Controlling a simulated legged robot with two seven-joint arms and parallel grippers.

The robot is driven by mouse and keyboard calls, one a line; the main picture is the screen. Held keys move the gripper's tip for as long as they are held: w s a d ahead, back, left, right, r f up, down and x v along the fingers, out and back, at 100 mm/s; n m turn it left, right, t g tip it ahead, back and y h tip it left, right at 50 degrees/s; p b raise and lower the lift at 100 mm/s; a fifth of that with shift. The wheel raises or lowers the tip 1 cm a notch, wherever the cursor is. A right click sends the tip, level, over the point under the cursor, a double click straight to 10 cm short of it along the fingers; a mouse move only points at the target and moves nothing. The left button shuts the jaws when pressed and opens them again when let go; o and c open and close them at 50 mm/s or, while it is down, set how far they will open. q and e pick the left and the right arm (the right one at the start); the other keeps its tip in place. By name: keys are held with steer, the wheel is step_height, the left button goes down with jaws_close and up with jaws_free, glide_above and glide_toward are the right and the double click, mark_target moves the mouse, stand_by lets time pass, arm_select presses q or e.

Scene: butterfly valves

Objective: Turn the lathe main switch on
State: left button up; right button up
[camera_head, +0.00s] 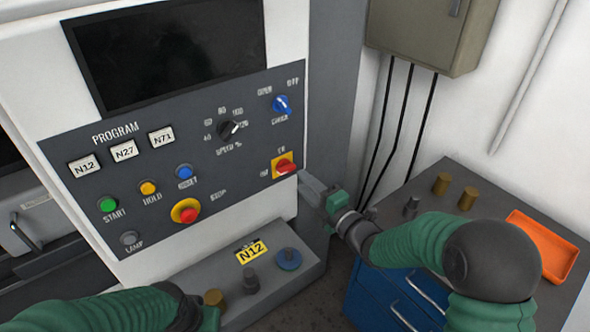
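The main switch (285,166) is a red rotary knob on a yellow square plate, at the lower right of the dark lathe control panel. Its labels appear to read ON at the top and OFF at the left; the red handle looks roughly sideways. My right gripper (312,187) is just below and right of the switch, at the panel's right edge, seemingly apart from it. Its finger opening is not clear. My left gripper (209,315) is low in the picture by the grey ledge, partly cut off, and its fingers cannot be made out.
The panel also holds a red emergency stop (185,211), coloured buttons and a blue knob (282,104). On the ledge (190,277) are a brass cylinder (214,298), a grey part and a blue part (289,259). A blue cabinet (395,300) with an orange tray (543,246) stands right.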

mark_target(289, 171)
steer(key=x, duration=0.5)
steer(key=shift+w+a+p, duration=0.2)
steer(key=shift+a+p, duration=0.2)
steer(key=shift+s+d, duration=0.1)
steer(key=shift+d, duration=0.05)
steer(key=shift+c, duration=1)
jaws_close()
